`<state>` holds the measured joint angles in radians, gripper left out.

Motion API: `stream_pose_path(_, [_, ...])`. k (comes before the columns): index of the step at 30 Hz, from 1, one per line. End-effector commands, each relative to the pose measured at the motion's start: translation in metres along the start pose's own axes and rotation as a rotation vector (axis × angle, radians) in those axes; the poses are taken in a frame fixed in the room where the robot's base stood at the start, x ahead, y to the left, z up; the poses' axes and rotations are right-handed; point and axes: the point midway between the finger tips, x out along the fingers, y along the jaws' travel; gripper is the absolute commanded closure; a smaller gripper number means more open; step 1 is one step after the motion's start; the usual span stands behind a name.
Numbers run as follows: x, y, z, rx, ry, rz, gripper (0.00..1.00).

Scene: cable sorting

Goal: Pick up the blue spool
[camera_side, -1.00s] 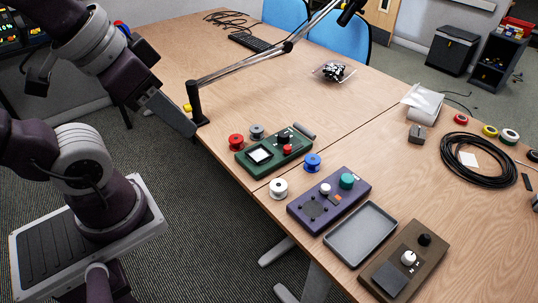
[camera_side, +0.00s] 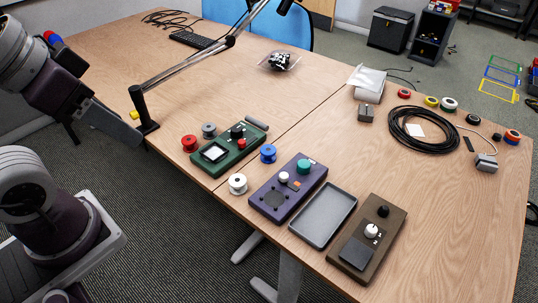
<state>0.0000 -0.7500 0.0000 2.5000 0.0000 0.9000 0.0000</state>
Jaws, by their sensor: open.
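The blue spool (camera_side: 268,153) stands on the wooden table, between the green box (camera_side: 231,150) and the purple box (camera_side: 288,188). A white spool (camera_side: 237,184) is in front of it and to the left. My gripper (camera_side: 113,127) is at the left, over the table's left edge, beside the black lamp post. It is open, with nothing seen in it, and well apart from the blue spool. The gap between its fingers is hard to see from this side.
A red spool (camera_side: 189,143) and a grey spool (camera_side: 208,130) stand left of the green box. A grey tray (camera_side: 324,216) and a brown box (camera_side: 367,238) are at the front. The lamp post (camera_side: 144,112) stands near my gripper. A black cable coil (camera_side: 423,132) lies at the right.

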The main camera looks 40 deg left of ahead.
Motion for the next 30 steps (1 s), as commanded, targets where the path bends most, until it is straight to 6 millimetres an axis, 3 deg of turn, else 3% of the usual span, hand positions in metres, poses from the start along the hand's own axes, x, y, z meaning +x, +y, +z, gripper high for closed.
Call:
stream_pose_path(1, [0.000, 0.000, 0.000, 0.000, 0.000, 0.000, 0.40])
stream_pose_path(3, [0.000, 0.000, 0.000, 0.000, 0.000, 0.000, 0.27])
stream_pose_path(12, [0.000, 0.000, -0.002, 0.005, -0.002, -0.002, 0.27])
stream_pose_path(14, [0.003, -0.001, -0.013, 0.026, -0.014, -0.009, 0.27])
stream_pose_path(17, [0.018, -0.003, -0.054, 0.119, -0.054, -0.025, 0.27])
stream_pose_path(20, [0.055, -0.008, -0.110, 0.259, -0.105, -0.019, 0.27])
stream_pose_path(23, [0.112, -0.017, -0.161, 0.394, -0.146, 0.019, 0.27])
stream_pose_path(26, [0.185, -0.029, -0.198, 0.512, -0.172, 0.086, 0.27])
stream_pose_path(27, [0.218, -0.034, -0.208, 0.553, -0.176, 0.118, 0.27])
stream_pose_path(30, [0.304, -0.050, -0.219, 0.628, -0.169, 0.202, 0.27])
